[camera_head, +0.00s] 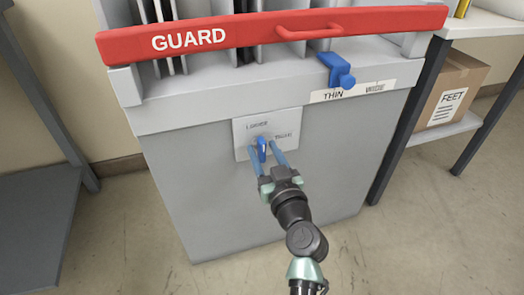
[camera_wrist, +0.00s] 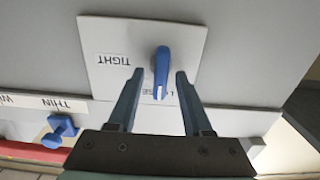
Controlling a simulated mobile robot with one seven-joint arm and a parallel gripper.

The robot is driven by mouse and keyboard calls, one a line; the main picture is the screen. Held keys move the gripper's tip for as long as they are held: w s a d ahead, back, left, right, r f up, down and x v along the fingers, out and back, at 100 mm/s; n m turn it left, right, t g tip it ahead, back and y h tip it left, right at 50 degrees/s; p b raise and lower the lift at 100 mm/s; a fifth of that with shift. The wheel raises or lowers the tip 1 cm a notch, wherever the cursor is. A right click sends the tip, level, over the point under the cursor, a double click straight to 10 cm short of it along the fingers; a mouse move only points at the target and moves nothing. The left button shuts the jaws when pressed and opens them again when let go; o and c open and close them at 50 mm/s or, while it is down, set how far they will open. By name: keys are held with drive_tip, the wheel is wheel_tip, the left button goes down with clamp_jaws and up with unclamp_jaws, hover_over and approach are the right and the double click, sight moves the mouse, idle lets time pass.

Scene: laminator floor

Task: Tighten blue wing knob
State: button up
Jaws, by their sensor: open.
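The blue wing knob (camera_head: 262,148) is on a light plate (camera_head: 243,128) on the front of the grey machine. In the wrist view the knob (camera_wrist: 161,72) stands lengthwise up and down the picture, its lower end by the partly covered "LOOSE" label. The "TIGHT" label (camera_wrist: 113,59) is to its left. My gripper (camera_head: 267,150) is open, with one finger on each side of the knob. In the wrist view the fingertips (camera_wrist: 159,73) flank it with a gap on both sides, and I see no contact.
A red guard bar (camera_head: 230,33) with a handle crosses the machine's top. A blue clamp knob (camera_head: 337,70) sits by the THIN label (camera_head: 333,96). A shelf with a cardboard box (camera_head: 452,90) stands at right, and a dark table (camera_head: 38,215) at left.

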drive_tip(key=shift+w+a, duration=0.25)
drive_tip(key=shift+w, duration=0.4)
clamp_jaws()
